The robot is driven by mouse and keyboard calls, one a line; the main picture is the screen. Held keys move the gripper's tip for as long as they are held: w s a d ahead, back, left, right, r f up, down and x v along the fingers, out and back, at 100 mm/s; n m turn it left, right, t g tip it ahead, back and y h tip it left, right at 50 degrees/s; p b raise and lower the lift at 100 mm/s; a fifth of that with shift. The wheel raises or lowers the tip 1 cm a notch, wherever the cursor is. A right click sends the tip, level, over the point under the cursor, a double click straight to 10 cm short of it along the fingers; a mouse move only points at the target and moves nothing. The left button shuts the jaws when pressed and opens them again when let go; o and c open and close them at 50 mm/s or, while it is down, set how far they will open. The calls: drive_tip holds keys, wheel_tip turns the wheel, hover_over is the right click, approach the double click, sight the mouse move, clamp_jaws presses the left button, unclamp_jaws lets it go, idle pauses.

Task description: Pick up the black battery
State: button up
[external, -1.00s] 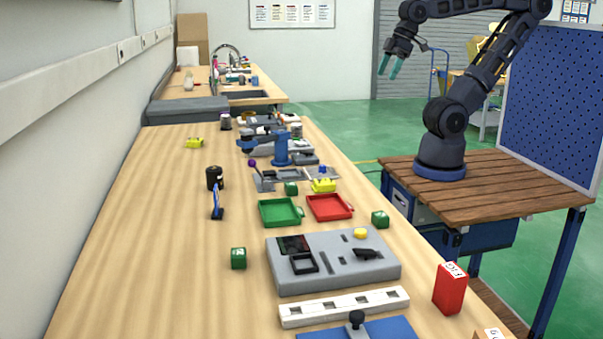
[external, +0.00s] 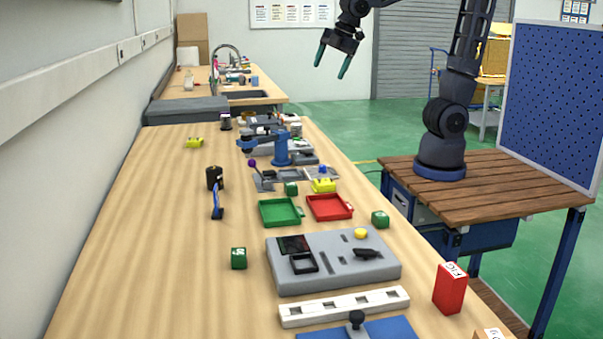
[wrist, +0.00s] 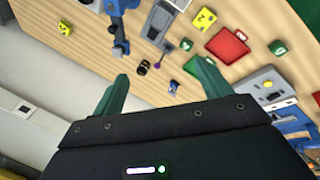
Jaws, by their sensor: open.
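The black battery (external: 214,177) looks like a small dark cylinder standing on the wooden bench, left of the green tray. In the wrist view it appears as a small black object (wrist: 144,67) between and beyond my fingertips. My gripper (external: 332,63) is open and empty, high above the far part of the bench with its green fingers pointing down. In the wrist view the two fingers (wrist: 158,75) are spread wide. The gripper is well apart from the battery.
A small blue item (external: 217,204) stands close in front of the battery. Green (external: 280,212) and red (external: 330,207) trays lie to its right, with a blue lever device (external: 281,148) behind. A grey panel (external: 333,264) is nearer. The bench's left side is mostly clear.

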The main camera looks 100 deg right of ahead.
drive_tip(key=w+f+n, duration=0.3)
drive_tip(key=w+n, duration=0.1)
drive_tip(key=w, duration=0.7)
drive_tip(key=n+h, duration=0.1)
drive_tip(key=n, duration=1.3)
approach(213, 176)
drive_tip(key=d, duration=0.2)
drive_tip(key=shift+g, duration=0.4)
drive_tip(key=shift+d+x, duration=0.2)
drive_tip(key=shift+x, duration=2.75)
drive_tip(key=shift+d+x, duration=0.2)
drive_tip(key=shift+x, duration=2.8)
drive_tip(key=shift+w+r, duration=0.1)
drive_tip(key=shift+r, duration=0.15)
drive_tip(key=c, duration=1.3)
